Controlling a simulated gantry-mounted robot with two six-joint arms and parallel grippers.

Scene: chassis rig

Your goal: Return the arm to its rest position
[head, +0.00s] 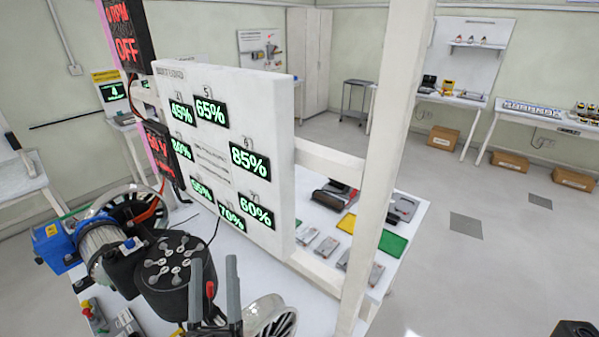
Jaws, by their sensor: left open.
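My left gripper (214,264) is at the lower middle of the head view, with its two grey fingers pointing up. The fingers are apart, and I see nothing held between them. A small red part shows between or behind them. The fingers are just right of a black round drum (174,268) with several silver pieces on its top. I cannot tell whether they touch it. My right gripper is not in view.
A white panel (275,170) with green percentage displays stands behind the drum. A white post (384,150) rises right of it. A silver wheel (270,318) is near the fingers. The worktable (300,262) carries green (392,244) and yellow mats. Open floor lies at right.

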